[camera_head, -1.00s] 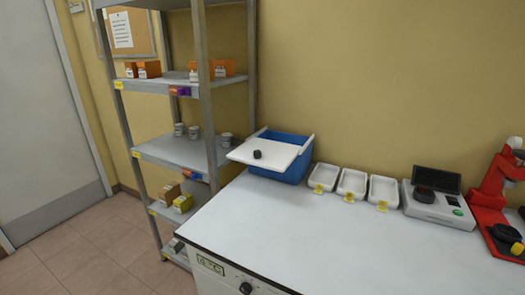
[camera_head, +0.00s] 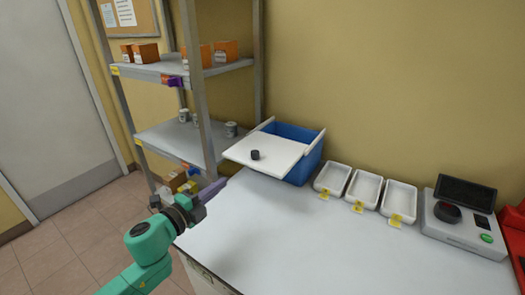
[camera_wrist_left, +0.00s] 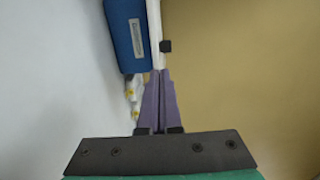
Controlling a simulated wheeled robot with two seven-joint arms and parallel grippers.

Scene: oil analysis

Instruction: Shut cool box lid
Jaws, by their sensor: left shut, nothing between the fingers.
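The cool box (camera_head: 300,174) is blue and stands at the back left of the white bench. Its white lid (camera_head: 270,151), with a black knob (camera_head: 255,155), juts out past the box on the left, and the blue interior shows behind it. My left gripper (camera_head: 223,182) is shut and empty, in front of and below the lid's left end, apart from it. In the left wrist view the shut purple fingers (camera_wrist_left: 161,72) point toward the lid's white edge (camera_wrist_left: 155,22), with the knob and the blue box (camera_wrist_left: 125,35) beyond. My right gripper is not in view.
Several white trays (camera_head: 332,178) with yellow tags stand right of the box. A device with a dark screen (camera_head: 465,195) is further right. A metal shelf rack (camera_head: 170,140) with cans and orange boxes stands close on the left. The bench front is clear.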

